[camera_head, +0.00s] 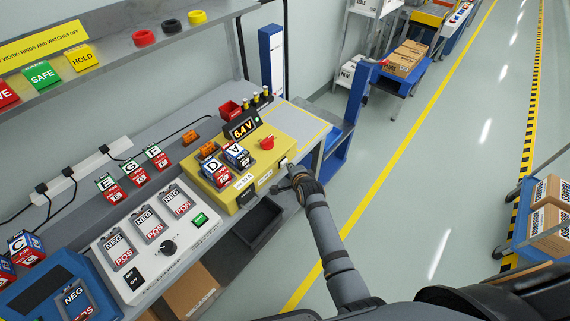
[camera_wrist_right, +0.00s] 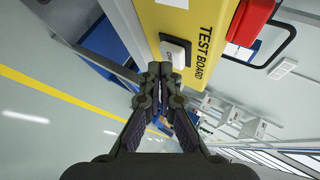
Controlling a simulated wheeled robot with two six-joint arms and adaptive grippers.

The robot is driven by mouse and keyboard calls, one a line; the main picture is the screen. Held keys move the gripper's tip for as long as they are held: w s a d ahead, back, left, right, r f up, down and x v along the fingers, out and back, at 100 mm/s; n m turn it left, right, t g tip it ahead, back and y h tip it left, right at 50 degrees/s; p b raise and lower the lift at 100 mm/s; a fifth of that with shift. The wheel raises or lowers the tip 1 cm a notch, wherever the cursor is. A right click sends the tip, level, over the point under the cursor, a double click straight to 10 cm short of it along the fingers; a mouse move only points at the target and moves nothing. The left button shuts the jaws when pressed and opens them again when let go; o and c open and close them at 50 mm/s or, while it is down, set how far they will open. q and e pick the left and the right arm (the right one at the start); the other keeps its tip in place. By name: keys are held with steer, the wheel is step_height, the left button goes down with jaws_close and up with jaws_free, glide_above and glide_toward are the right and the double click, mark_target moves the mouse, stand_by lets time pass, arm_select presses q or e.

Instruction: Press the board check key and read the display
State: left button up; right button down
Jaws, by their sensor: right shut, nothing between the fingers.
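The yellow test board (camera_head: 228,193) stands on the bench. Its display (camera_head: 241,128) is lit and appears to read 6.4 V. A pale key (camera_wrist_right: 176,52) sits on the board's side beside the words TEST BOARD in the right wrist view, its lettering mostly hidden. My right gripper (camera_head: 291,172) is at the board's near right corner, and its shut, empty fingertips (camera_wrist_right: 160,68) are right at the key. I cannot tell whether they touch it. Batteries marked D (camera_head: 213,172) and A (camera_head: 238,155) stand on the board. My left gripper is not in view.
A red mushroom button (camera_head: 267,142) is on the board's top. Several batteries stand behind. The floor right of the bench is clear up to the cart (camera_head: 545,240).

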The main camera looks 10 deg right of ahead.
steer(key=shift+w+a, duration=0.3)
steer(key=shift+w, duration=0.05)
stand_by(0.4)
stand_by(0.3)
steer(key=shift+s+d+p, duration=0.55)
steer(key=shift+s, duration=0.2)
steer(key=s+d+p, duration=0.1)
steer(key=s, duration=0.1)
steer(key=s+d+p, duration=0.2)
